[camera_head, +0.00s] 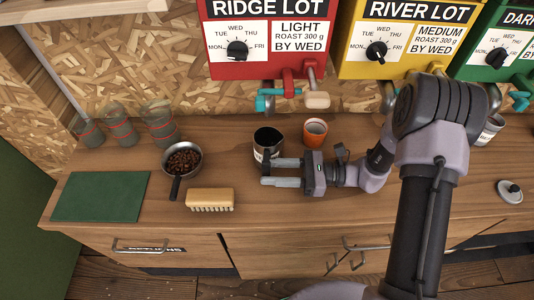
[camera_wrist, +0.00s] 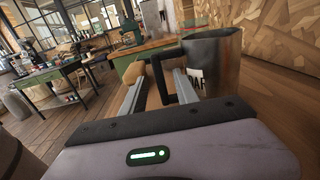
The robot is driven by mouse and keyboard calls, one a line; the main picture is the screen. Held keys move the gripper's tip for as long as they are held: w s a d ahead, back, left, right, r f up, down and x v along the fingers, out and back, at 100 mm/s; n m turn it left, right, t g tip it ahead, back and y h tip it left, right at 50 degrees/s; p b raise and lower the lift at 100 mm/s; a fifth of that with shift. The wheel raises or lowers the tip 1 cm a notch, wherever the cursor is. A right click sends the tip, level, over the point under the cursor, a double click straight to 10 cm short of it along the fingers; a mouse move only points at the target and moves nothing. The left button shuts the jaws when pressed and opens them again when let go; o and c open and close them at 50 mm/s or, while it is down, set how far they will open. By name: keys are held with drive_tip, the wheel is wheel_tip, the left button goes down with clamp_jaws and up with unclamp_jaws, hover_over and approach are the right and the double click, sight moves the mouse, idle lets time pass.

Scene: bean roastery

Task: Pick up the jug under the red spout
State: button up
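The jug (camera_head: 268,141) is dark metal with a pale label, standing upright on the counter below the red machine's spout. In the wrist view the jug (camera_wrist: 214,58) fills the upper right, its dark handle pointing left. My gripper (camera_head: 270,172) is open, level and low over the counter, at the jug's near side with its fingers pointing left. In the wrist view my gripper (camera_wrist: 160,82) has the handle showing between its two separated fingers. I see no grip on it; whether a finger touches the handle or jug is not clear.
An orange cup (camera_head: 314,133) stands just right of the jug. A pan of beans (camera_head: 174,183) and a wooden brush (camera_head: 210,199) lie to the left, past my fingertips. Several grey glasses (camera_head: 121,128) stand at the back left beside a green mat (camera_head: 100,196).

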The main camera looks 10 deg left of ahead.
drive_tip(key=shift+s+a, duration=0.1)
drive_tip(key=shift+a, duration=0.7)
clamp_jaws()
idle(0.8)
